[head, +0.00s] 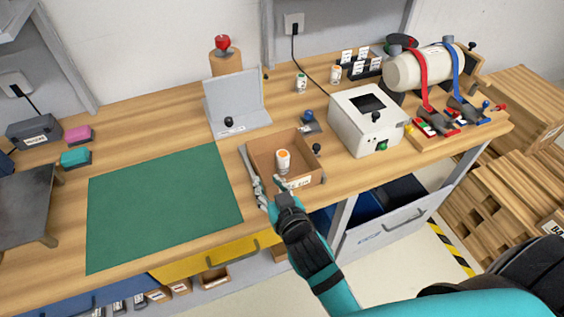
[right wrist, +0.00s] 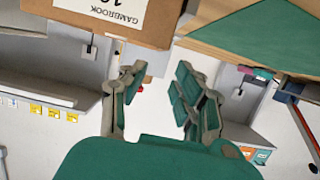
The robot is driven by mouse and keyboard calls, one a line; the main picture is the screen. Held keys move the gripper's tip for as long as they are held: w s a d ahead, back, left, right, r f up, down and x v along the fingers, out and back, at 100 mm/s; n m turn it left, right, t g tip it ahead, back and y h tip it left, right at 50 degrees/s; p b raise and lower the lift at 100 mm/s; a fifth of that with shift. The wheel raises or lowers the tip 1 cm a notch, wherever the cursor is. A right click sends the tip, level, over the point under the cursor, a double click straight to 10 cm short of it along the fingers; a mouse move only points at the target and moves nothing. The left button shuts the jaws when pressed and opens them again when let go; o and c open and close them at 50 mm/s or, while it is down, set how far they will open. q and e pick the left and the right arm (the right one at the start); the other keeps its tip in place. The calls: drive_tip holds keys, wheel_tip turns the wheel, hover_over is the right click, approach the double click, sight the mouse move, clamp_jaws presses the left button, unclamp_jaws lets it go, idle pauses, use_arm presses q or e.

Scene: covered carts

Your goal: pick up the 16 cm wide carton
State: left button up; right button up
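An open brown carton (head: 261,146) stands near the front edge of the wooden bench in the head view, with a white bottle with an orange cap (head: 283,160) inside. My right gripper (head: 270,186) is at the carton's front left corner. In the right wrist view its fingers (right wrist: 157,88) are apart with nothing between them. The carton lies beyond the left finger's tip. Its exact width cannot be read. My left gripper is not in view.
A green mat (head: 165,205) lies left of the carton. A grey stand (head: 236,100) is behind it and a white box device (head: 368,118) to its right.

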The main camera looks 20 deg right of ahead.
sight(257, 168)
drive_tip(key=x, duration=0.3)
drive_tip(key=shift+w+a, duration=0.15)
drive_tip(key=shift+w+f+p, duration=0.2)
drive_tip(key=shift+w+p, duration=0.1)
drive_tip(key=shift+w, duration=0.2)
drive_tip(key=p+x, duration=0.1)
drive_tip(key=x, duration=0.4)
drive_tip(key=shift+f+p, duration=0.2)
drive_tip(key=shift+p, duration=0.15)
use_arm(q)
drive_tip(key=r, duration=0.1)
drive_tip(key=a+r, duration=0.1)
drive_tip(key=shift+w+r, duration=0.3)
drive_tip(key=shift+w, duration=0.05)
use_arm(e)
drive_tip(key=shift+c, duration=0.3)
clamp_jaws()
